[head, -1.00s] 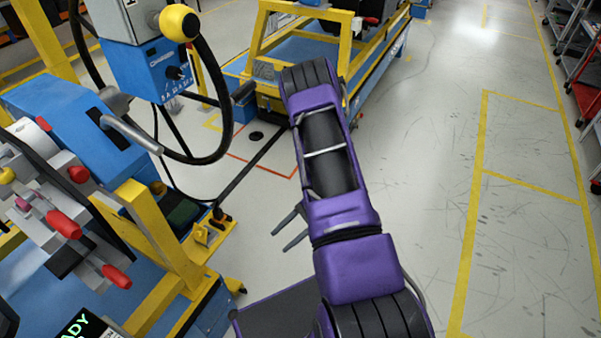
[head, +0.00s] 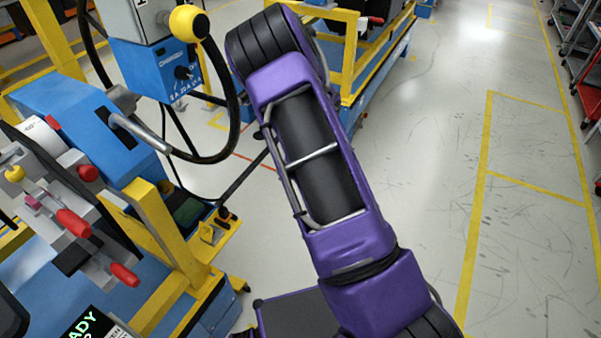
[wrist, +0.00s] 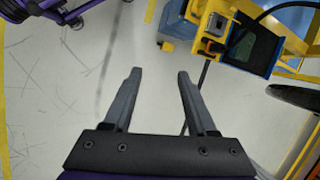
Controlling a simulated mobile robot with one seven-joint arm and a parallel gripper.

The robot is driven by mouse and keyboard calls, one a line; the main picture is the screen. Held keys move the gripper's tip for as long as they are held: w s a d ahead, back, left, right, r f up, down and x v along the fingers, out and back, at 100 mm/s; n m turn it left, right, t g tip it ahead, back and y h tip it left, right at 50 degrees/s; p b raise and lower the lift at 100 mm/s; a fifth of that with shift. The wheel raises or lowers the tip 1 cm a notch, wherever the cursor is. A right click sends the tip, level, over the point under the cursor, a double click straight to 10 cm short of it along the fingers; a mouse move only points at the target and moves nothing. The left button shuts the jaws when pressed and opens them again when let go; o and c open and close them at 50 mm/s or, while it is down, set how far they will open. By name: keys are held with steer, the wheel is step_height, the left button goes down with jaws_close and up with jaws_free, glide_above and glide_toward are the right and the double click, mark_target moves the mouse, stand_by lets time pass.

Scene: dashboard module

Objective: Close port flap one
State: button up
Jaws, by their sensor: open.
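I cannot pick out port flap one in either view. The dashboard module is the blue and yellow station at the left of the head view, with a blue housing (head: 75,115) and a grey handle (head: 138,132). My gripper (wrist: 159,74) is open in the wrist view, with nothing between its two dark fingers. It points over bare floor, apart from the station. In the head view the gripper is hidden behind my purple arm.
A yellow-framed cart (head: 350,60) stands behind my arm. A blue control box (head: 160,68) with a yellow knob (head: 187,23) and a black hose hangs at the upper left. Red-tipped levers (head: 74,223) stick out at the left. Floor at the right is clear.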

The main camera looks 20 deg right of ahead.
steer(key=shift+w+r, duration=0.15)
steer(key=shift+r, duration=0.1)
